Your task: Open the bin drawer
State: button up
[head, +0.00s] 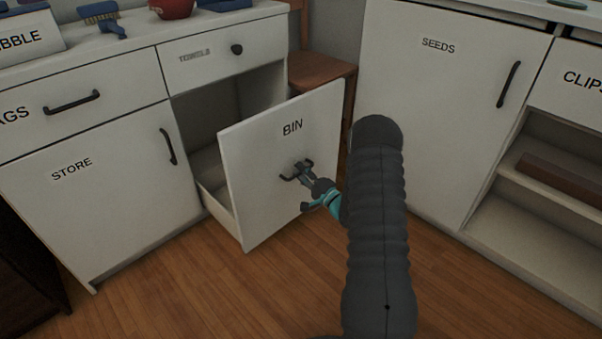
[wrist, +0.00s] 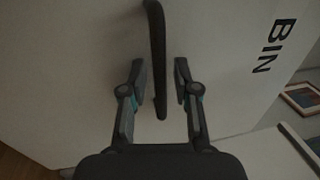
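The bin drawer (head: 270,190), a tall white front labelled BIN, stands pulled well out from the cabinet, with the dark opening and its low side wall visible behind it. Its dark bar handle (head: 287,179) is on the front, below the label. My gripper (head: 303,170) is at the handle. In the wrist view, the handle (wrist: 157,50) lies between the two fingers of my gripper (wrist: 160,75), with a narrow gap showing on each side. The fingers look open around it. My arm hides the floor to the right of the drawer.
The STORE door (head: 120,200) and the towels drawer (head: 210,58) are shut. A wooden chair (head: 320,70) stands behind the bin front. The SEEDS cabinet (head: 440,110) is at the right. Wooden floor (head: 200,285) in front is clear.

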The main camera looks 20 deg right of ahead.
jog(key=shift+s, duration=0.1)
jog(key=v, duration=1.2)
dwell(0.4)
